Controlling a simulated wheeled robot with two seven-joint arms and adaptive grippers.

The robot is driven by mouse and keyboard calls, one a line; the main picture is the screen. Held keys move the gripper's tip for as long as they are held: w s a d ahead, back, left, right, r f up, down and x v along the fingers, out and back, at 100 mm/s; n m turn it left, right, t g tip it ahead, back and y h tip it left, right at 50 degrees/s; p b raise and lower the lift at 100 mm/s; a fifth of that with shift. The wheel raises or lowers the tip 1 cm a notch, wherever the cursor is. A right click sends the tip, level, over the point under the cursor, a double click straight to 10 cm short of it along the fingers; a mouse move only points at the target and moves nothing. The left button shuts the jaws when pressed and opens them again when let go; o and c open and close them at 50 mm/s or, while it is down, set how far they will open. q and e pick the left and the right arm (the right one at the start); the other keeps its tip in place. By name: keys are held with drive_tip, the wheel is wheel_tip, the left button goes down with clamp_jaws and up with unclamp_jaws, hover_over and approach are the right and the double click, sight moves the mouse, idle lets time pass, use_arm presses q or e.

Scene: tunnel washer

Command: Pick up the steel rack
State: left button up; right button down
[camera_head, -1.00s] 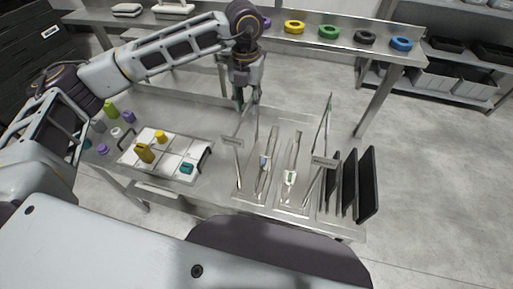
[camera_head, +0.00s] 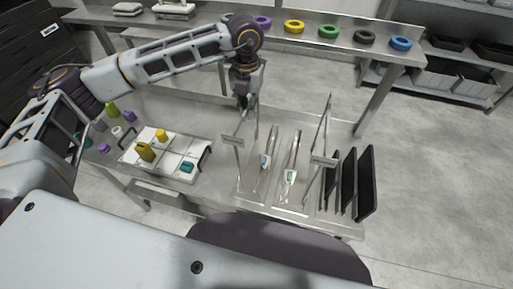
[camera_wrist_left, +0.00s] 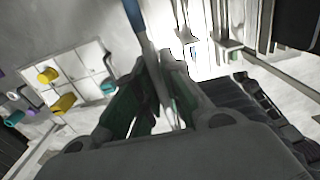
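The steel rack (camera_head: 233,140) stands on the steel table in the head view, with thin upright frames at its left and right ends. Two slim tools with blue and green marks lie between the frames. My left gripper (camera_head: 243,102) is at the top far corner of the left frame. In the left wrist view its fingertips (camera_wrist_left: 159,62) come close together on either side of a thin metal bar (camera_wrist_left: 150,48), which looks like part of the rack. The exact contact is blurred. My right gripper is not in view.
A white tray (camera_head: 172,167) with yellow and teal pieces lies left of the rack. Black plates (camera_head: 367,185) stand upright close on its right. A back shelf holds coloured rings (camera_head: 329,31). Loose purple and green pieces lie at the table's left.

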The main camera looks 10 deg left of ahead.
use_arm(q)
clamp_jaws()
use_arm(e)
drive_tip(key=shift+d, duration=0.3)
use_arm(q)
drive_tip(key=shift+r, duration=0.1)
drive_tip(key=shift+w, duration=0.1)
drive_tip(key=shift+r, duration=0.95)
wheel_tip(320, 180, up, 8)
drive_tip(key=shift+f+b, duration=0.25)
drive_tip(key=shift+b, duration=0.6)
drive_tip(key=shift+r, duration=0.25)
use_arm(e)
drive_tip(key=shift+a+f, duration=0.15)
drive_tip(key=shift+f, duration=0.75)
